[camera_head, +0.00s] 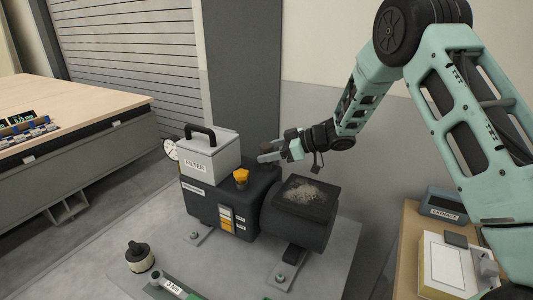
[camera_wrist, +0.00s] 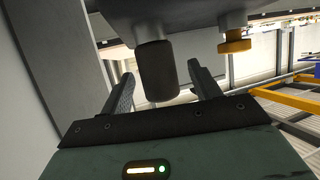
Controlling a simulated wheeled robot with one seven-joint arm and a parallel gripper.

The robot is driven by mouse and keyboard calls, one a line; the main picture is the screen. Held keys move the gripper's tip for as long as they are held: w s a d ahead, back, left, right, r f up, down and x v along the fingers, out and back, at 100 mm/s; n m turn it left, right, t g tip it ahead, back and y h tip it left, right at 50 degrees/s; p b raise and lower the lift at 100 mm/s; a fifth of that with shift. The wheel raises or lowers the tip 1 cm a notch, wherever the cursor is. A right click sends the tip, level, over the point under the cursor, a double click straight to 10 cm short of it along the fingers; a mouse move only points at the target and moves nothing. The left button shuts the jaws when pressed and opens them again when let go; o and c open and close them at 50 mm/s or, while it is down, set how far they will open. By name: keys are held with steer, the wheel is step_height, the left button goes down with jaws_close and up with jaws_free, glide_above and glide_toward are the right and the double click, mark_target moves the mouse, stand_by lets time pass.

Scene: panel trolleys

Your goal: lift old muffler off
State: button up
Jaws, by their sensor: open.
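The old muffler seems to be the dark cylinder (camera_wrist: 158,65) in the wrist view, joined to the grey pump body (camera_wrist: 185,18). My gripper (camera_wrist: 162,85) is open, one finger on each side of the cylinder. Gaps show on both sides in the picture, and I see no grip on it. In the head view my gripper (camera_head: 268,153) is behind the dark pump (camera_head: 202,205), right of the filter box (camera_head: 212,155). The cylinder cannot be made out in that view.
A yellow cap (camera_head: 241,176) stands on the pump; a yellow knob also shows in the wrist view (camera_wrist: 234,43). Dusty debris (camera_head: 308,192) lies on the motor. A cream and black round part (camera_head: 139,257) stands at front left. A side table (camera_head: 408,262) is at right.

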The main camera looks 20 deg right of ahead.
steer(key=x, duration=0.3)
steer(key=shift+r, duration=0.1)
steer(key=c, duration=1.1)
steer(key=shift+o, duration=0.2)
